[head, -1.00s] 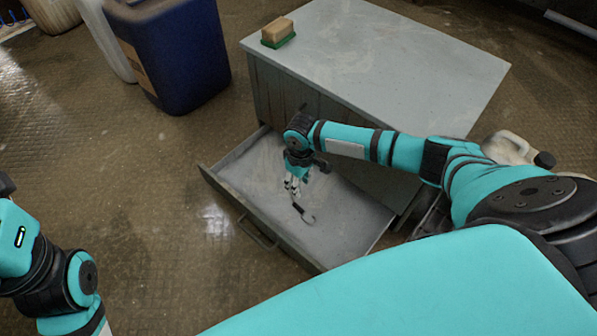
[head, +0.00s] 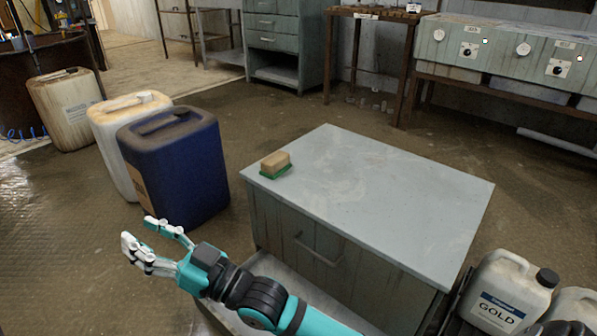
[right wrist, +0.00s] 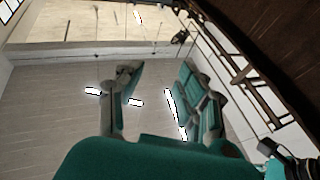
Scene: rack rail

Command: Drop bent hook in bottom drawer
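The grey cabinet (head: 370,190) stands in the middle of the head view. Its bottom drawer (head: 318,294) is pulled out; my right arm and the frame edge hide much of its inside. The bent hook is not visible in either current view. My right gripper (head: 139,231) is raised to the left of the cabinet, in front of the blue container. Its fingers are apart with nothing between them. The right wrist view also shows this gripper (right wrist: 150,98) open and empty. My left gripper is out of view.
A tan sponge on a green base (head: 275,165) lies on the cabinet top's left corner. A blue container (head: 180,165) and a white one (head: 108,125) stand left. A white jug (head: 495,290) stands right. Floor is clear behind the cabinet.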

